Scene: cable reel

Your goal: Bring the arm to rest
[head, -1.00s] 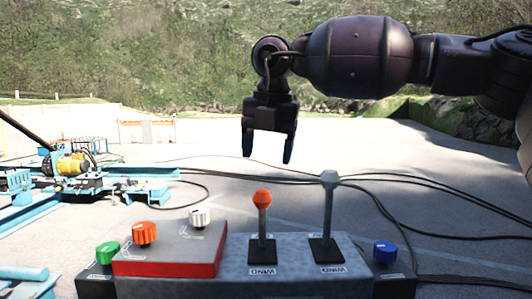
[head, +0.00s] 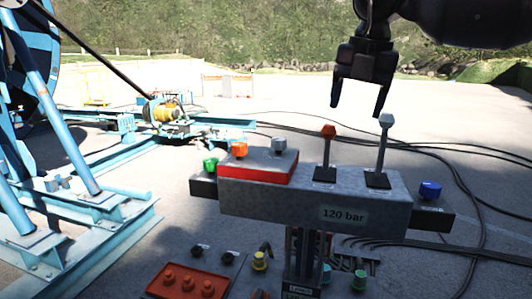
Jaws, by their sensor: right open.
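My right gripper (head: 357,108) hangs down at the upper right of the head view, its two dark fingers apart and nothing between them. It appears above the control console (head: 260,200), near the orange-knobbed lever (head: 327,150) and the grey-knobbed lever (head: 383,145). It looks apart from both levers, though its depth is hard to judge. My right arm (head: 470,20) comes in from the upper right, partly cut off by the top edge. My left gripper is out of view.
The console has orange (head: 239,149), grey (head: 278,145), green (head: 210,164) and blue (head: 430,189) knobs. A lower panel (head: 190,280) stands in front. A blue steel frame (head: 75,225) fills the left. Black cables (head: 470,180) lie on the right. Open paving lies behind.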

